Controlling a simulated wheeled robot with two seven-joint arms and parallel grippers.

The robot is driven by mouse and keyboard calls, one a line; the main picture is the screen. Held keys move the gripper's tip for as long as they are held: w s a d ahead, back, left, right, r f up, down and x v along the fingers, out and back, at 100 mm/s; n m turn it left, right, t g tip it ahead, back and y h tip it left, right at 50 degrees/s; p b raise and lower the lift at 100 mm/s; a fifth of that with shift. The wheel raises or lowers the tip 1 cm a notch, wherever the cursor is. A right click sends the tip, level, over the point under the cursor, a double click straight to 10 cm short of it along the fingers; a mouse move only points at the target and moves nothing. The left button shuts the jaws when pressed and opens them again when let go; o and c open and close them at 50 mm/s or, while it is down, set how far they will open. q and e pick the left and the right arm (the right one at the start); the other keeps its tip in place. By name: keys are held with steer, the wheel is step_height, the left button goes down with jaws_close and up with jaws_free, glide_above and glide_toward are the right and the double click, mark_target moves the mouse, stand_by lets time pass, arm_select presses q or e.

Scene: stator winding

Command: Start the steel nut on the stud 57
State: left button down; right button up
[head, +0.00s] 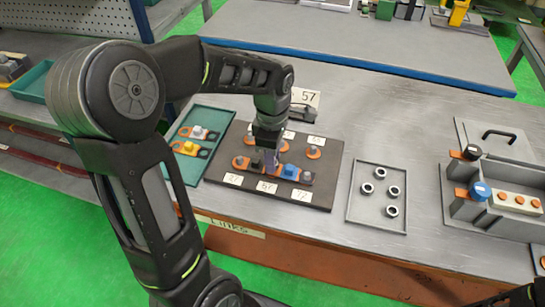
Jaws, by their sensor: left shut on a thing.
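My left gripper (267,160) points down over the dark board (225,190), near its middle. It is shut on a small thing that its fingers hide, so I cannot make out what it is. I cannot tell which stud is 57; my arm and gripper cover part of that area. Several steel nuts (380,173) stand in a grey tray (357,209) to the right of the board.
Orange links with blue and dark parts (289,172) lie on the board behind white number plates (267,187). A teal tray (207,127) with links stands left. A grey box (460,209) with colored caps stands right. The table is clear between the nut tray and this box.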

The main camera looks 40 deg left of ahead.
arm_select(q)
steer(key=shift+s+f+b, duration=0.1)
steer(key=shift+f+b, duration=0.25)
steer(key=shift+f, duration=0.1)
stand_by(1.6)
steer(key=m, duration=0.6)
steer(key=shift+d+f, duration=0.1)
steer(key=c, duration=1.1)
jaws_free()
steer(key=shift+o, duration=0.2)
